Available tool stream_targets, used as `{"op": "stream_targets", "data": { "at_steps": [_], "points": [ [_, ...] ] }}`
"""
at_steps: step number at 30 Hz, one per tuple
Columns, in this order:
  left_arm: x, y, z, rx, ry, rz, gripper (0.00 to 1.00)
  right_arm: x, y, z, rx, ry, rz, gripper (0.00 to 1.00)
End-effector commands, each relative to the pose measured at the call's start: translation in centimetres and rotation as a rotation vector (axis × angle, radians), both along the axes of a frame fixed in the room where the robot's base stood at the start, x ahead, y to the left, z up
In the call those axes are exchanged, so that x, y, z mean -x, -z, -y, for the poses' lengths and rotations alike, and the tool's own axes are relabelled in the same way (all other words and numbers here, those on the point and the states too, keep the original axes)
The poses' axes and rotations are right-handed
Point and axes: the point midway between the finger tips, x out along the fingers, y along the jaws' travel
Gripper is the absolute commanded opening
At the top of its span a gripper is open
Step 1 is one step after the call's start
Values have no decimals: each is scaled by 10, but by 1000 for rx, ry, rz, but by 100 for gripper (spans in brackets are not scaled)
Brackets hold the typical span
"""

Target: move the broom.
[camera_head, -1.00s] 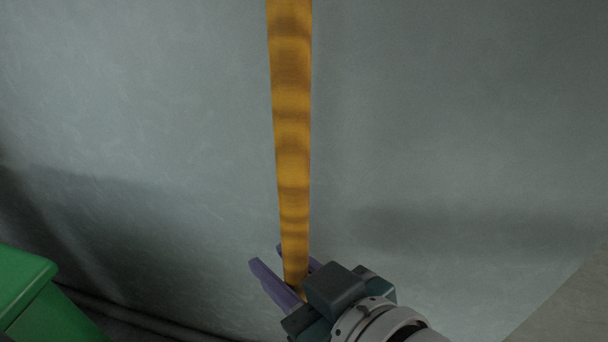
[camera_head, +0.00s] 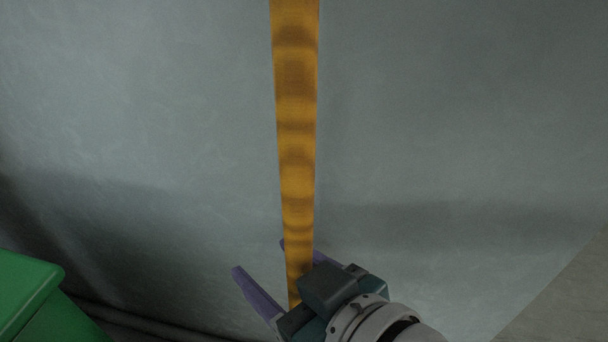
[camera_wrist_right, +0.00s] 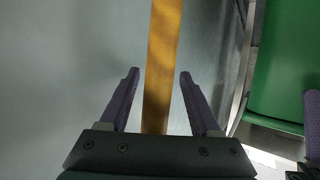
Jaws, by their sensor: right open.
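The broom shows as a long, upright yellow-orange handle (camera_head: 296,130) in front of the grey wall in the head view. Its lower end is hidden behind my right gripper, and no broom head shows. My right gripper (camera_head: 260,258) is open at the low part of the handle, with one purple finger on each side of it. In the right wrist view the handle (camera_wrist_right: 162,65) runs between the two spread fingers of the gripper (camera_wrist_right: 158,75), with a gap to each finger. My left gripper is not in the head view.
A green box-like object (camera_head: 30,290) stands at the lower left; green also shows at the right of the wrist view (camera_wrist_right: 285,70). A grey wall (camera_head: 450,120) lies behind the handle. A pipe-like strip (camera_head: 140,320) runs along the wall's foot.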

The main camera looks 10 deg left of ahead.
Motion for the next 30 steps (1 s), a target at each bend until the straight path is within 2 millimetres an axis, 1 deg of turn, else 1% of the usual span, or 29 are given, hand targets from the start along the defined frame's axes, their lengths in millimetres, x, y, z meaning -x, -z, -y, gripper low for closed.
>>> {"op": "stream_targets", "data": {
  "at_steps": [5,8,11,15,21,25,30],
  "points": [
    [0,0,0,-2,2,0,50,-1,-1,0,-1,0,1,64],
    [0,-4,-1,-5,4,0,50,2,-4,3,-3,1,0,64],
    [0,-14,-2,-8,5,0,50,10,-10,11,-2,1,-2,64],
    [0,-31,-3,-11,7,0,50,27,-22,29,-1,2,-4,64],
    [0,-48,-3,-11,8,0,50,49,-35,54,2,1,-1,64],
    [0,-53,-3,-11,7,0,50,58,-38,64,0,1,-1,64],
    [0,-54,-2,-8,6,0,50,62,-39,68,-1,0,2,64]
  ]
}}
